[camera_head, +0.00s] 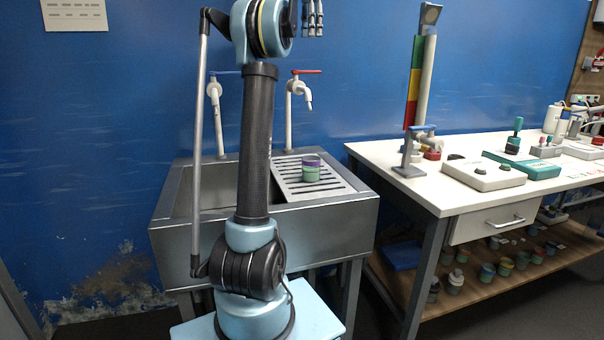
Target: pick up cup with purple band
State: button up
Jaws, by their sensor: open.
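A small green cup with a purple band (311,170) around its top stands upright on the slatted drainboard (290,187) at the right side of the metal sink. My gripper (312,30) shows at the top edge of the picture, partly cut off. Its fingers hang down, open and empty, high above the cup and apart from it.
A sink basin (216,190) lies left of the drainboard, partly hidden by my arm. A red-handled tap (306,90) stands behind the cup. A white workbench (425,182) with instruments is at right, with several cups on its lower shelf (470,285).

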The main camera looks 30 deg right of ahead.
aim_at(311, 164)
jog(key=k, duration=1)
